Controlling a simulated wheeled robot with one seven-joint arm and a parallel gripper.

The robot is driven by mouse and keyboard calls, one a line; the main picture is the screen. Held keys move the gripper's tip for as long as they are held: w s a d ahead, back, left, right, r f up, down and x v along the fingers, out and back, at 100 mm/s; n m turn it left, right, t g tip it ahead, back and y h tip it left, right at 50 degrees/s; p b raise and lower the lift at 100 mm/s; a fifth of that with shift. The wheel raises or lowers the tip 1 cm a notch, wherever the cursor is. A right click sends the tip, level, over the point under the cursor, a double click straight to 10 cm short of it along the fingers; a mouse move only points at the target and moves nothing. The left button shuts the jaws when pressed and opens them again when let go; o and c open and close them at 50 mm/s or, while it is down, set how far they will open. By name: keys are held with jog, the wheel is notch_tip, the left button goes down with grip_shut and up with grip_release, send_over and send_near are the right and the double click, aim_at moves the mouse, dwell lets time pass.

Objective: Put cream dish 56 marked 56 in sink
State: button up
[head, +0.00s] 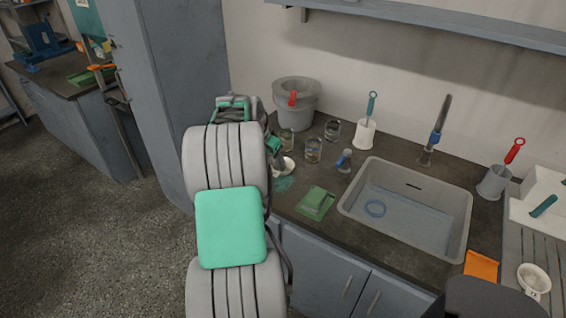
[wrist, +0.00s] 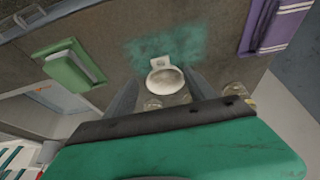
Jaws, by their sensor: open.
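A small cream dish (head: 287,167) with a tab stands on the dark counter by a green patch, left of the sink. In the wrist view the cream dish (wrist: 165,82) lies ahead, between the two fingers; I cannot read a number on it. My gripper (head: 277,150) is open beside this dish, and its fingers also show in the wrist view (wrist: 160,86). The gripper's far side is partly hidden by my arm. The grey sink (head: 345,207) is to the right, with a blue ring inside. A second cream dish (head: 533,280) with an unreadable mark stands at the far right.
Glass beakers (head: 313,150) and a grey bucket (head: 296,108) stand behind the dish. A green pad (head: 316,203) lies between dish and sink. A brush in a white holder (head: 366,134) and the tap (head: 433,138) stand behind the sink. A purple cloth (wrist: 275,25) shows too.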

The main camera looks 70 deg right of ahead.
aim_at(276, 172)
jog(key=p+x, duration=0.1)
jog(key=x, duration=0.6)
jog(key=shift+w+d+f, duration=0.15)
jog(key=shift+d+f, duration=0.05)
jog(key=shift+c, duration=0.5)
grip_shut()
jog(key=shift+r, duration=0.1)
